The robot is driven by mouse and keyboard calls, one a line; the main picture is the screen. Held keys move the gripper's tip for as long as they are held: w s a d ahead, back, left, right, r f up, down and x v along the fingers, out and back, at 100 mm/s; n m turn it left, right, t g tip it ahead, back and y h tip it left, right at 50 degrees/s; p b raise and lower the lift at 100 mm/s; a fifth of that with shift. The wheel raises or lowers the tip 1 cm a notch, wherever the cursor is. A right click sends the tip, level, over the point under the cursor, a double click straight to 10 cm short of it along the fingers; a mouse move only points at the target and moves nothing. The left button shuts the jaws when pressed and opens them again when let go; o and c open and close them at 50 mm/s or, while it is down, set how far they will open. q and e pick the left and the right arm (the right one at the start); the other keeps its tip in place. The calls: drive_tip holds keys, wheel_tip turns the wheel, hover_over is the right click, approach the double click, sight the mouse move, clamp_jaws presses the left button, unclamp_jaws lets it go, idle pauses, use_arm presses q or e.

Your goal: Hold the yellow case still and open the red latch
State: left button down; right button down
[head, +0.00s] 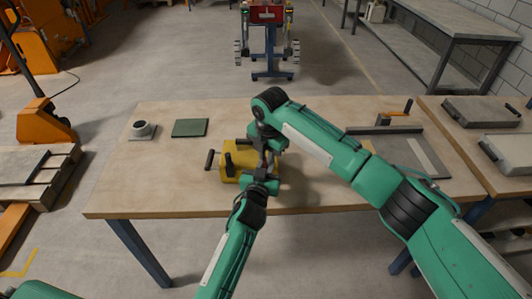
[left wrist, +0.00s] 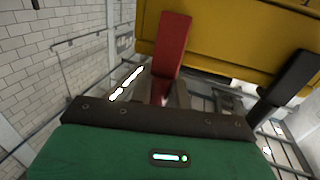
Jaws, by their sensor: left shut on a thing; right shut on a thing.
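The yellow case (head: 234,156) stands on the wooden table, with dark handles sticking out from it. Both my grippers meet at its right side. My right gripper (head: 265,150) comes down from above and is shut at the case; the exact part it grips is hidden. My left gripper (head: 265,170) reaches up from the front. In the left wrist view, the yellow case (left wrist: 220,35) fills the top and the red latch (left wrist: 173,42) hangs down from it. The latch's lower end lies between my left gripper's fingers (left wrist: 165,92), shut on it. The latch is hidden in the head view.
A dark handle (left wrist: 290,75) juts near my left gripper. The table's front left is clear.

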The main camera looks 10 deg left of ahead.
drive_tip(key=shift+s+f, duration=0.15)
drive_tip(key=shift+s, duration=0.4)
drive_tip(key=c, duration=1.3)
unclamp_jaws()
drive_tip(key=shift+w, duration=0.1)
drive_tip(key=shift+r, duration=0.2)
drive_tip(key=r, duration=0.4)
drive_tip(key=s+r, duration=0.1)
drive_tip(key=r, duration=0.2)
drive_tip(key=d+r, duration=0.1)
drive_tip(key=r, duration=0.3)
drive_tip(key=shift+s+r, duration=0.3)
drive_tip(key=shift+s, duration=0.1)
